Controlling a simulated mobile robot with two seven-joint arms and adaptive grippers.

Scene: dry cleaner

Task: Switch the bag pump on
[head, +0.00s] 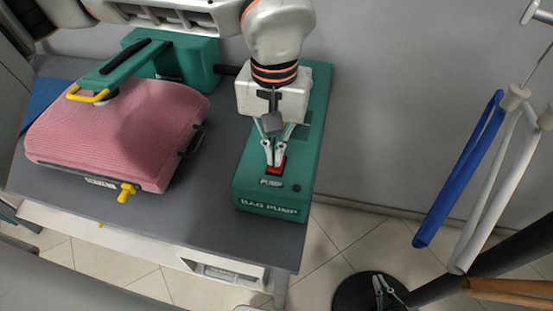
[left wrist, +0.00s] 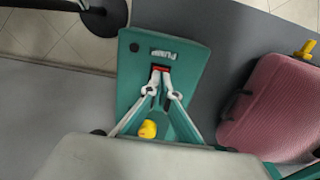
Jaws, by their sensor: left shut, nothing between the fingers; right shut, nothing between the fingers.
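The green bag pump (head: 306,150) sits at the right end of the grey table, with its "BAG PUMP" lettering on the near face. Its red switch (head: 277,171) is behind the small "PUMP" label on the top. My left gripper (head: 275,163) is shut and empty, pointing down with its fingertips at the switch. In the left wrist view the fingertips cover part of the red switch (left wrist: 160,68); I cannot tell whether they touch it or which way it is set. My right gripper (head: 384,284) is shut and empty, low at the bottom right.
A pink ribbed bag (head: 120,130) with a yellow valve (head: 126,192) lies on the table (head: 205,215) left of the pump, under a green press arm (head: 120,68). Blue and white hanger bars (head: 460,170) hang at the right. A round black base (head: 350,292) stands on the tiled floor.

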